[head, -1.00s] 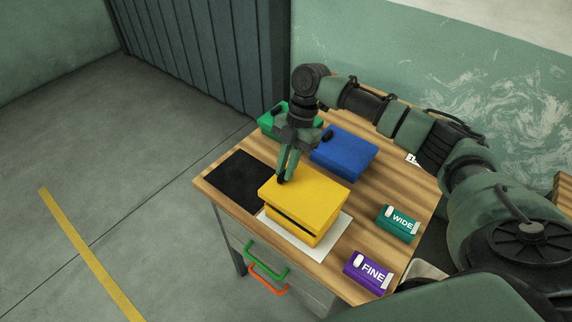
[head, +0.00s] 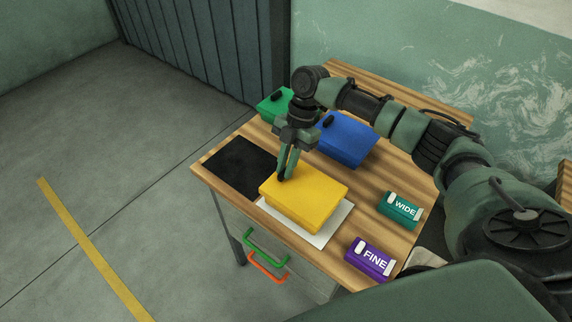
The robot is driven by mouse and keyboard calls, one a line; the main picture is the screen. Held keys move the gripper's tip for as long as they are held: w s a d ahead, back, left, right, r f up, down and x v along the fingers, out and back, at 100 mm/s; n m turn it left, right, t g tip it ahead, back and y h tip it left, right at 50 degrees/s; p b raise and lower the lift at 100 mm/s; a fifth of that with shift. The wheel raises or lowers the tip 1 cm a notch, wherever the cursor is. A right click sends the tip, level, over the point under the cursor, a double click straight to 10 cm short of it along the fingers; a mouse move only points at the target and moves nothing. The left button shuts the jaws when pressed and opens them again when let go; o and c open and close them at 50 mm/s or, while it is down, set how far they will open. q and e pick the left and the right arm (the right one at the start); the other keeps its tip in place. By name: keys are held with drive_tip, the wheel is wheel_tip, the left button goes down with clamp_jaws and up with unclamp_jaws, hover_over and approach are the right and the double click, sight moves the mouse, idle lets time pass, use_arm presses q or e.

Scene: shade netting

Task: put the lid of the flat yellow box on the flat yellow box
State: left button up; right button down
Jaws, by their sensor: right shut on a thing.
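The flat yellow box (head: 295,219) stands on a white sheet on the wooden table, with its lid (head: 308,192) on top of it. No dark gap shows between lid and box on the sides I can see. My right gripper (head: 284,177) points down at the lid's far left part and is shut on it; the fingers hide the part they grip. My left gripper is not in view.
A black mat (head: 236,168) lies left of the box on the table (head: 330,254). Behind are a blue box (head: 347,140) and a green box (head: 273,104). At right are a teal WIDE block (head: 399,211) and a purple FINE block (head: 370,260).

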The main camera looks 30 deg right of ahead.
drive_tip(key=shift+f, duration=0.35)
idle(0.4)
idle(0.3)
drive_tip(key=c, duration=1.3)
unclamp_jaws()
drive_tip(key=shift+c, duration=0.2)
